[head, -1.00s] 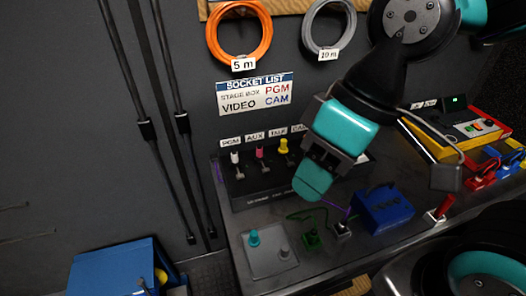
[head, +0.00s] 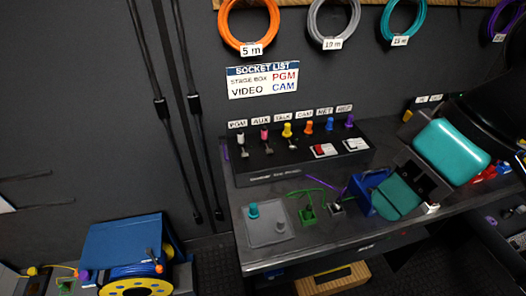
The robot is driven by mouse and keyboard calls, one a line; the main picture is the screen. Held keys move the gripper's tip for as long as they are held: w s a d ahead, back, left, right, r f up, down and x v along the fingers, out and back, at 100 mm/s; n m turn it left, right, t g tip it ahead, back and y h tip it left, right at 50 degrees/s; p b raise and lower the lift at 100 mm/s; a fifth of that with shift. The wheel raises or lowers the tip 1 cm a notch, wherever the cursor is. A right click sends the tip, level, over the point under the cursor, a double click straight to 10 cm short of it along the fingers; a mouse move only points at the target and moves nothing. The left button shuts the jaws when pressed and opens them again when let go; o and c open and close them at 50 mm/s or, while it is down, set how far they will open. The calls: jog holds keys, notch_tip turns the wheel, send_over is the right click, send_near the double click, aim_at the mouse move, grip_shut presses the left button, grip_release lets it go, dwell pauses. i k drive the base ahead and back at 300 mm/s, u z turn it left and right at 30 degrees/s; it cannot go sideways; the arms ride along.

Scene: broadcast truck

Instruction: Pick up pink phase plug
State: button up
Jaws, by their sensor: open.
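A pink plug (head: 265,134) stands upright at the AUX label on the black socket box (head: 290,166), second from the left in a row of coloured plugs. It is in plain view. My gripper (head: 397,198) is to the right of the box's front, over the blue box on the bench. It is well apart from the pink plug, open and with nothing seen between its fingers. The arm hides part of the bench at the right.
White, yellow, orange, blue and purple plugs stand in the same row. A grey plate (head: 267,228) with a teal knob, a green connector (head: 308,213) and a blue box (head: 366,186) are on the bench. A blue cable reel unit (head: 125,240) is at lower left.

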aim_at(264, 130)
jog(key=k, duration=0.3)
jog(key=u, duration=1.05)
jog(key=i, duration=1)
jog(key=z, duration=0.05)
